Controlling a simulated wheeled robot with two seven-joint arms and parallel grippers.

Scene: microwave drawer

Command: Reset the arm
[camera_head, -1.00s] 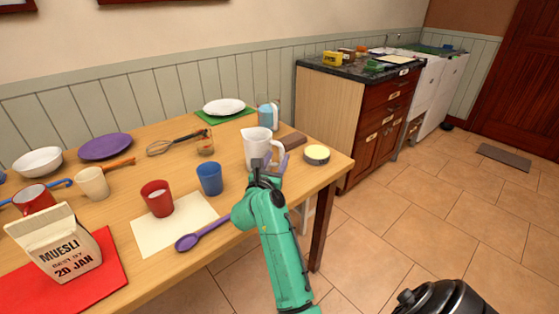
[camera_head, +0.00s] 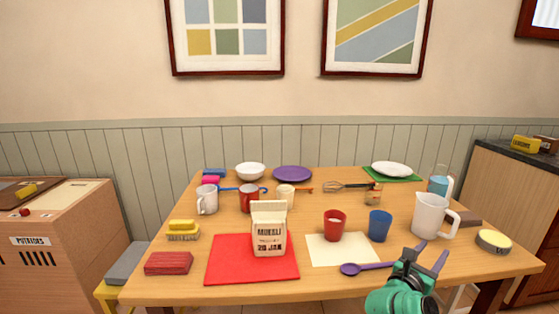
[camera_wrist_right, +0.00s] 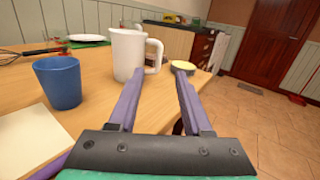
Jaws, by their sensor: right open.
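My right gripper (camera_head: 427,257) is in the lower right of the head view, at the front edge of the table. Its two purple fingers are spread apart with nothing between them; they also show in the wrist view (camera_wrist_right: 156,98). A white pitcher (camera_head: 430,215) stands upright on the table just beyond the fingers, and it also shows in the wrist view (camera_wrist_right: 127,55). From the head view I cannot tell whether a finger touches it; the wrist view shows it ahead of the left finger. My left gripper is in neither view.
A cabinet (camera_head: 518,190) stands at the right. Open floor (camera_wrist_right: 270,125) lies right of the table.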

